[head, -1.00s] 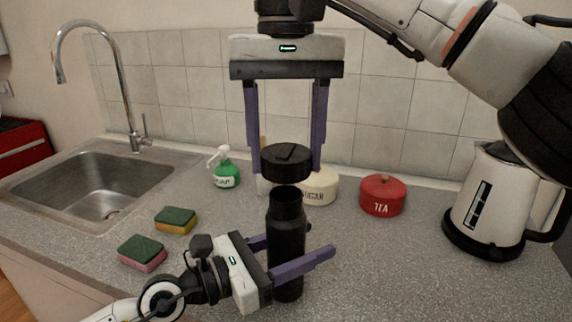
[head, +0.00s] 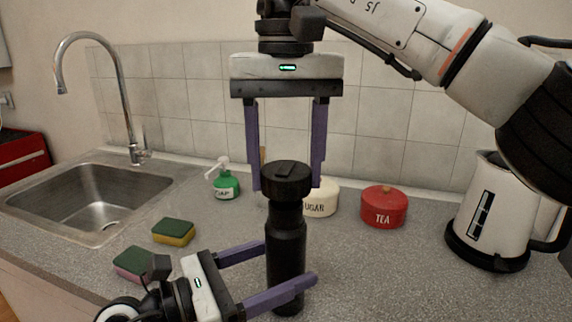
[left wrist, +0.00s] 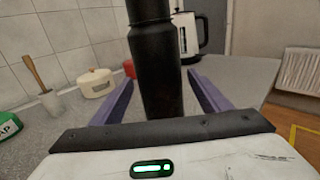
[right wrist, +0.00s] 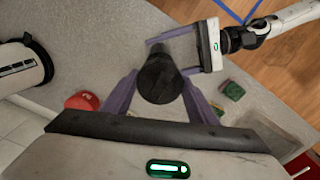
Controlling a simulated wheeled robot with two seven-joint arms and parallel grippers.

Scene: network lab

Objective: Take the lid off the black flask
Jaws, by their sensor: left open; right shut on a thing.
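The black flask (head: 286,258) stands upright on the counter. It also shows in the left wrist view (left wrist: 158,75), its top cut off. My right gripper (head: 287,182) points down from above and is shut on the black lid (head: 287,184). The lid sits right over the flask's mouth and hides it; I cannot tell whether they touch. The right wrist view shows the lid (right wrist: 160,80) between the fingers. My left gripper (head: 290,262) is open low on the flask, with one finger on either side and a gap to the body.
Two sponges (head: 174,232) lie left, near the sink (head: 92,200). A green soap bottle (head: 226,185), a cream sugar pot (head: 322,200) and a red tea pot (head: 384,208) stand behind. A white kettle (head: 490,215) is at right. Counter between flask and kettle is clear.

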